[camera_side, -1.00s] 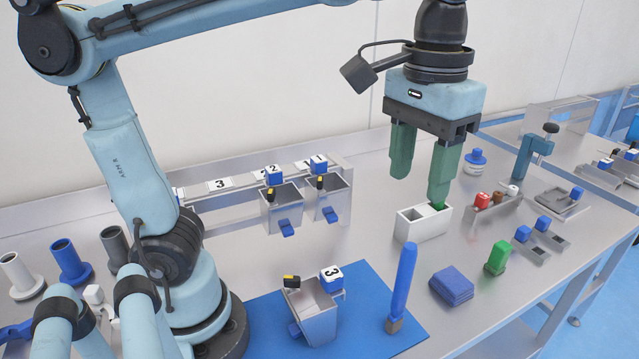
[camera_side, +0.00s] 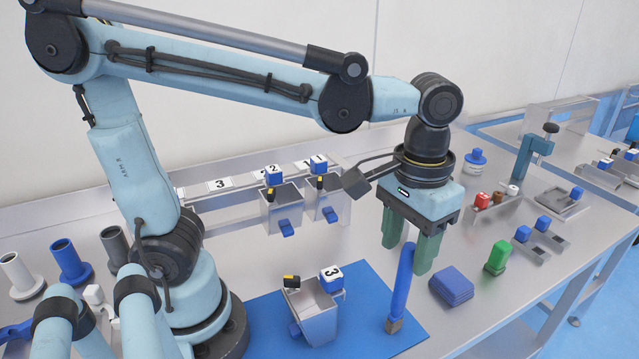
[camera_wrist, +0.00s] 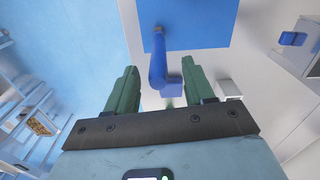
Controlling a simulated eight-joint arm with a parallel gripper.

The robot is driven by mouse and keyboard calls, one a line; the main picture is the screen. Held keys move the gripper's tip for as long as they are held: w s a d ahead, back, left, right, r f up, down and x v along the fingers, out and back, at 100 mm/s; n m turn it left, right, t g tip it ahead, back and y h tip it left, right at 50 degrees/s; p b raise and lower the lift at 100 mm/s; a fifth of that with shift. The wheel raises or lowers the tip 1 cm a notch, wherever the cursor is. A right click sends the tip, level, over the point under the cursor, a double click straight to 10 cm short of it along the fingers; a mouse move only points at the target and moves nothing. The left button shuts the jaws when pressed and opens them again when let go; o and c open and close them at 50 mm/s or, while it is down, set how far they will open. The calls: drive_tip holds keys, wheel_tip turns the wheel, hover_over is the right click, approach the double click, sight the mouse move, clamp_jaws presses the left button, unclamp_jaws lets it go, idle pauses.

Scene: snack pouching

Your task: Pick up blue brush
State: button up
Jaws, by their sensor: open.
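The blue brush (camera_side: 402,285) has a long blue handle and a brownish lower end, and stands upright near the right edge of the blue mat. In the wrist view the brush (camera_wrist: 157,62) shows between and beyond the fingertips. My gripper (camera_side: 407,254) has two green fingers, spread apart. In the side view its fingers hang on either side of the upper handle; whether they touch it I cannot tell. The gripper in the wrist view (camera_wrist: 162,72) is open, with nothing clamped.
The blue mat (camera_side: 263,313) also carries a metal bin (camera_side: 318,318) left of the brush. A stack of blue cloths (camera_side: 451,286) and a green block (camera_side: 497,257) lie to the right. Two metal bins hang on the back rail (camera_side: 215,205).

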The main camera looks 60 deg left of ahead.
sight(405, 273)
drive_tip(key=shift+w+d+f, duration=0.1)
drive_tip(key=shift+f, duration=1.35)
drive_tip(key=shift+w+d+f, duration=0.1)
drive_tip(key=shift+f, duration=1.3)
clamp_jaws()
